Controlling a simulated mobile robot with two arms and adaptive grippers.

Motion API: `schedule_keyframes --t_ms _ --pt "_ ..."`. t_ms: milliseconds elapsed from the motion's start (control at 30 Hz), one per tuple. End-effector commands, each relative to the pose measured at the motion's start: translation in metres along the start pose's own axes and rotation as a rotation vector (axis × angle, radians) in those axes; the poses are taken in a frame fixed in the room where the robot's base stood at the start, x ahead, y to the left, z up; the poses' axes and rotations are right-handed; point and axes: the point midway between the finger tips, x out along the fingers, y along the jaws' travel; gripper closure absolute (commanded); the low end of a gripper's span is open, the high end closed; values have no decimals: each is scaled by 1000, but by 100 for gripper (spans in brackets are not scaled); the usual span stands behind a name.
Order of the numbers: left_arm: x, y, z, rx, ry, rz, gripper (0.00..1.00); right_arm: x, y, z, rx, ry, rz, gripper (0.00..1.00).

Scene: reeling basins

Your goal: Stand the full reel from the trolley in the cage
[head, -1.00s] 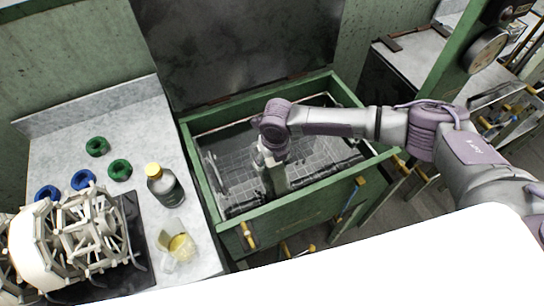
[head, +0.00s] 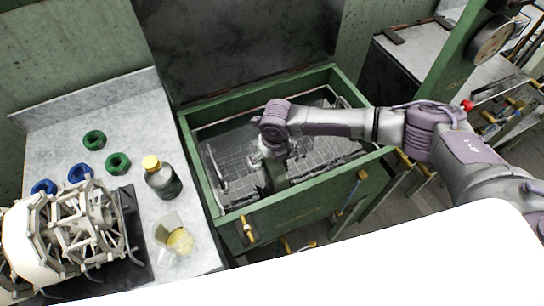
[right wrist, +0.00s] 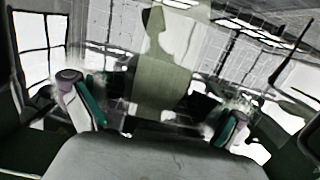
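A reel with a white wound band and spoked frame (head: 85,232) lies at the lower left in the head view, partly cut off by the white surface in front. I cannot tell whether it is the full reel or stands on the trolley. A wire-mesh cage (head: 232,167) sits inside the green-framed basin (head: 290,200). My right gripper (head: 272,176) reaches down into the basin, over the mesh. In the right wrist view its two teal-padded fingers (right wrist: 160,115) are wide apart, with no reel between them. My left gripper is not in view.
A grey worktop (head: 60,130) left of the basin holds green rings (head: 94,139), blue rings (head: 79,173), a capped bottle (head: 162,179) and a tipped clear cup with yellow contents (head: 178,240). A dark panel (head: 240,45) rises behind the basin. A gauge (head: 490,37) is at upper right.

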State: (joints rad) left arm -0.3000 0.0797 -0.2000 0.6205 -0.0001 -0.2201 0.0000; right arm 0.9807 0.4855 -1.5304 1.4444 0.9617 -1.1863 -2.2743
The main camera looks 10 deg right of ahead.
Motion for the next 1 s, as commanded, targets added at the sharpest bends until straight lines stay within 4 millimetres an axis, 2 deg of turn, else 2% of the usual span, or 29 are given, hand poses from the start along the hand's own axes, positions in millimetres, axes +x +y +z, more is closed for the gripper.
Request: schedule_keyframes --t_ms 200,333,800,1000 --pt "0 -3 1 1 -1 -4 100 0 0 -1 0 2 -1 2" --pt "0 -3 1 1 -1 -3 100 -9 0 0 0 1 0 2" --pt "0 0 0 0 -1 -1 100 -100 0 0 -1 -2 -1 2" --pt "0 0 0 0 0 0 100 -118 0 0 0 -1 0 2"
